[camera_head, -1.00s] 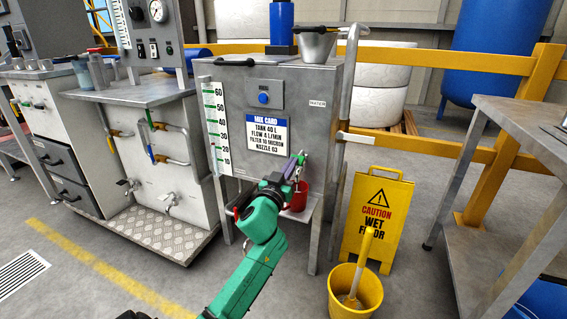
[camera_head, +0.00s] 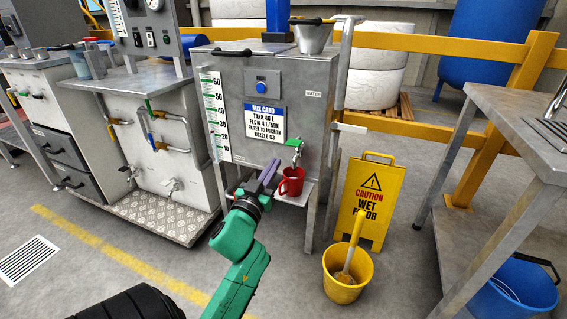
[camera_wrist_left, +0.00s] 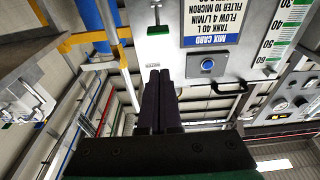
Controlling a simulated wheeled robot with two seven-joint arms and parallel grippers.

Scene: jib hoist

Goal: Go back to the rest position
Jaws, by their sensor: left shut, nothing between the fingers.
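My left gripper (camera_head: 270,175) is shut and empty in the head view. Its dark purple fingers are held together, just left of a red mug (camera_head: 291,184); I cannot tell whether they touch it. The mug stands upright on a small shelf under a green-handled tap (camera_head: 295,144) on the grey water tank (camera_head: 222,97). In the left wrist view, which is upside down, the closed fingers (camera_wrist_left: 161,98) point toward the tank front with its mix card (camera_wrist_left: 216,22) and blue button (camera_wrist_left: 208,64). My right gripper is not in view.
A yellow wet-floor sign (camera_head: 370,200) and a yellow bucket (camera_head: 346,278) stand right of the tank. A metal table (camera_head: 510,125) is at the right, with a blue bucket (camera_head: 515,290) below it. A pipe panel (camera_head: 165,140) stands left. The floor at lower left is open.

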